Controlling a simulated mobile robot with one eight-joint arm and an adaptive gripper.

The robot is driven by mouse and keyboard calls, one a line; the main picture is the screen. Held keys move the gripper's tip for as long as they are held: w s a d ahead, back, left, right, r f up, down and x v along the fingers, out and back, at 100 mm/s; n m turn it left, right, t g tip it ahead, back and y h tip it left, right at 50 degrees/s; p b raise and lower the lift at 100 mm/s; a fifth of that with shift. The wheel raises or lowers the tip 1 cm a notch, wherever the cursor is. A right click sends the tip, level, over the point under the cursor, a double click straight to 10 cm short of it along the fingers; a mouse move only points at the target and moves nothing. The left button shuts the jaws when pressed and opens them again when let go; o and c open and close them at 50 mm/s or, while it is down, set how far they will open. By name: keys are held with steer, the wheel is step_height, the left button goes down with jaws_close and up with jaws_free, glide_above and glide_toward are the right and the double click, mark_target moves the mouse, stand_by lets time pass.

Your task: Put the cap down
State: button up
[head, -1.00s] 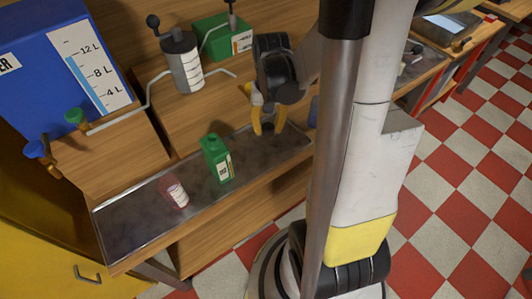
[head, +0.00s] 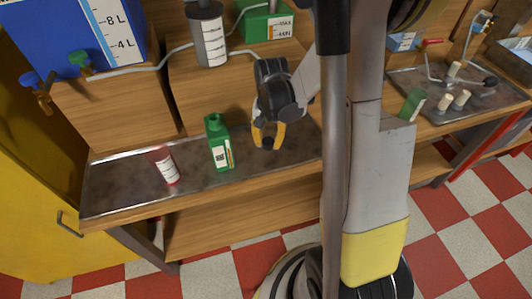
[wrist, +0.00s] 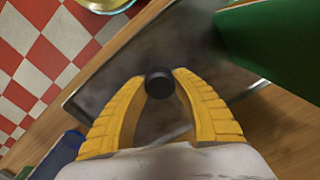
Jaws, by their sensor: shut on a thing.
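The cap (wrist: 159,84) is small, round and black. In the wrist view it sits between the yellow fingertips of my gripper (wrist: 159,88), which is shut on it. In the head view my gripper (head: 267,138) hangs over the right part of the metal tray (head: 120,195), with the dark cap (head: 268,143) at its tips. I cannot tell whether the cap touches the tray. The green bottle (head: 218,145) stands upright on the tray, left of my gripper.
A clear red-tinted container (head: 164,166) with a white label stands on the tray's left part. Wooden blocks and a blue tank (head: 55,40) are behind. A bare stretch of tray lies between the green bottle and my gripper. Another tray (head: 430,100) with several pegs is at right.

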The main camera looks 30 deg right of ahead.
mark_target(266, 153)
steer(key=shift+w+a+f, duration=0.1)
steer(key=shift+w+f, duration=0.35)
steer(key=shift+w, duration=0.15)
steer(key=shift+f+b, duration=1.1)
steer(key=shift+f, duration=0.8)
steer(key=shift+f, duration=0.25)
steer(key=o, duration=0.7)
steer(key=shift+r, duration=0.1)
steer(key=shift+o, duration=0.2)
